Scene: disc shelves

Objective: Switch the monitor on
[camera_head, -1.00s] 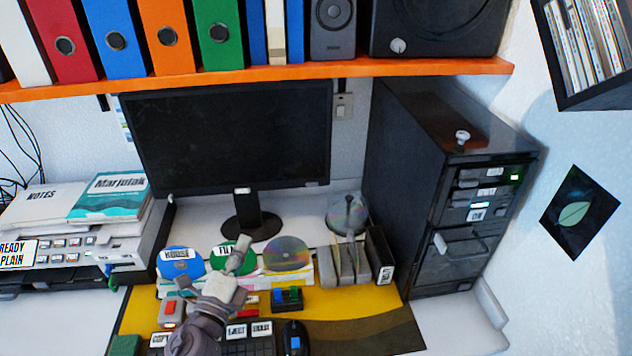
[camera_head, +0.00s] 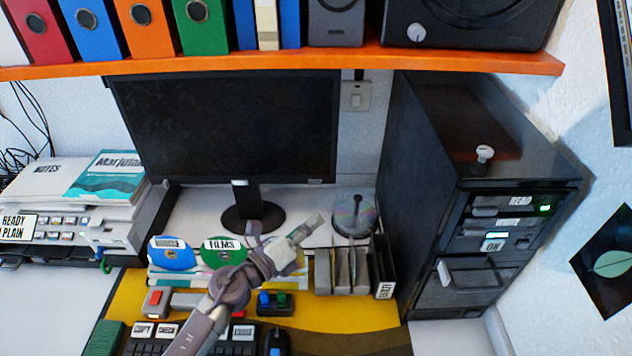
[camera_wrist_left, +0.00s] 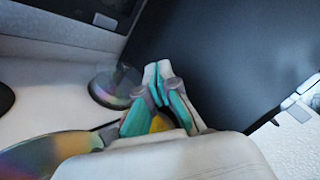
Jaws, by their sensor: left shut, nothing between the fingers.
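The monitor (camera_head: 225,128) stands behind the desk items with a dark, blank screen. A small light patch shows at the middle of its lower bezel (camera_head: 240,183), and a faint mark near the lower right corner (camera_head: 316,181). My left gripper (camera_head: 318,219) is shut and empty, in front of and below the monitor's right part, pointing up and right. In the left wrist view the closed fingertips (camera_wrist_left: 157,68) point toward a large dark surface; I cannot tell whether they touch it. My right gripper is not in view.
A black tower (camera_head: 425,150) with a lit ON label stands at right. A disc spindle (camera_head: 354,214), a slotted holder (camera_head: 341,272) and labelled discs (camera_head: 223,250) sit near the gripper. An orange shelf (camera_head: 330,60) runs above. A wall switch (camera_head: 356,96) is beside the monitor.

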